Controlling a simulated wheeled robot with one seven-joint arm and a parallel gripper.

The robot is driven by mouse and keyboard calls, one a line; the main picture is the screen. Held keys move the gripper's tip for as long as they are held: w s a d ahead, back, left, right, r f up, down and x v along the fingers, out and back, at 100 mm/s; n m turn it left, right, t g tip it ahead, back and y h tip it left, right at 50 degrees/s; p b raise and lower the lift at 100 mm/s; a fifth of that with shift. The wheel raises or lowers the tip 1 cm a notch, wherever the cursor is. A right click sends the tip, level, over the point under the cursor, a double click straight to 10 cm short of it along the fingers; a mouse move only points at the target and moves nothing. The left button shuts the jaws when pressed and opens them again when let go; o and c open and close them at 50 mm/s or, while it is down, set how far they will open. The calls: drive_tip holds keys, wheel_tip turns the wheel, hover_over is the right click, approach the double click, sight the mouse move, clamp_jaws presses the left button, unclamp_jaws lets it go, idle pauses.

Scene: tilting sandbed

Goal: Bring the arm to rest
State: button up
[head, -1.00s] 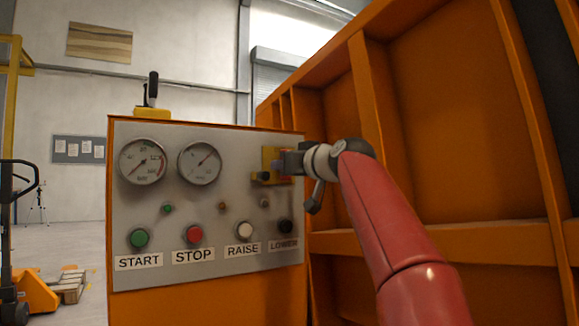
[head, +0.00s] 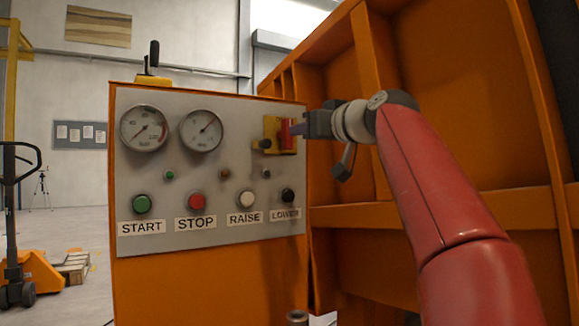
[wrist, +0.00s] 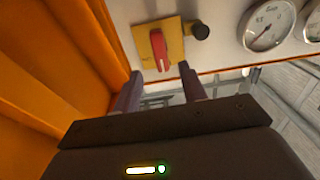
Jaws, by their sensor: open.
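My gripper (head: 299,130) is at the upper right of the grey control panel (head: 230,165), just right of a yellow plate (head: 270,128) with a red handle (head: 285,133). In the wrist view the two fingers of my gripper (wrist: 160,88) are apart with nothing between them. The red handle (wrist: 158,50) lies beyond the fingertips on the yellow plate (wrist: 175,47), with a gap showing. My red arm reaches in from the lower right in the head view.
Green (head: 141,204), red (head: 196,201), white (head: 247,199) and black (head: 288,195) buttons sit low on the panel, below two gauges. A large orange ribbed wall (head: 450,110) stands close on the right. A pallet truck (head: 30,270) is at far left.

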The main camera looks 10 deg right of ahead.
drive_tip(key=s+a+f+m+g+h+p, duration=0.1)
drive_tip(key=s+a+f+g, duration=0.25)
drive_tip(key=f, duration=0.45)
drive_tip(key=s+a+f+m+g+h+p, duration=0.15)
drive_tip(key=s+f, duration=0.25)
drive_tip(key=f, duration=0.4)
drive_tip(key=s+d+f+g+h+p, duration=0.1)
drive_tip(key=s+f+g, duration=0.2)
drive_tip(key=s+f, duration=0.8)
drive_tip(key=s+d+f+m+g+h+p, duration=0.1)
drive_tip(key=s+f+g+h, duration=0.1)
drive_tip(key=s+f, duration=1)
wheel_tip(320, 180, down, 8)
drive_tip(key=shift+d+g, duration=0.2)
drive_tip(key=shift+g, duration=0.6)
